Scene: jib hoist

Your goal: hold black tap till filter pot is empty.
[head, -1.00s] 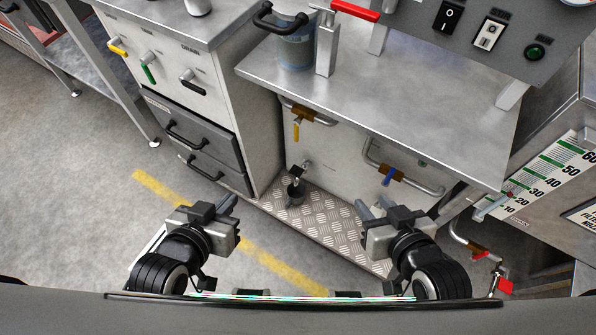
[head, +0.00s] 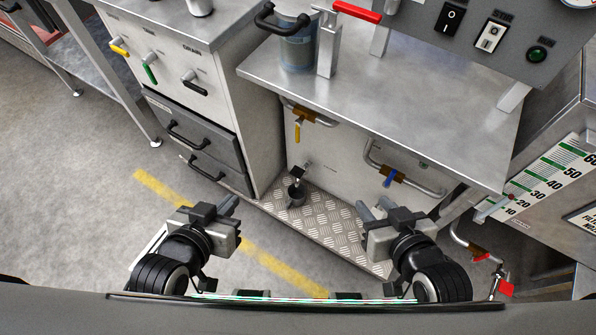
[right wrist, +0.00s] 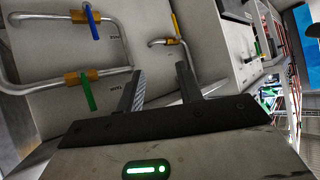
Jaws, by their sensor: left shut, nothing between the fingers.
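A black-handled tap (head: 194,84) is on the left cabinet front under the DRAIN label, beside green and yellow taps. A second small dark tap (head: 299,173) is low on the middle panel, above a small dark cup (head: 296,194); which is the task's tap I cannot tell. A clear pot with bluish contents (head: 297,52) stands on the steel counter and may be the filter pot; its level is unclear. My left gripper (head: 232,203) is shut and empty above the floor, away from the taps. My right gripper (head: 375,206) is open and empty, also apart from them; its fingers show in the right wrist view (right wrist: 160,85).
A yellow-handled valve (head: 298,130) and a blue-handled valve (head: 390,178) sit on pipes below the counter (head: 400,100). A red lever (head: 357,11) and switch panel (head: 470,30) are above. A tread-plate step (head: 330,225) lies below.

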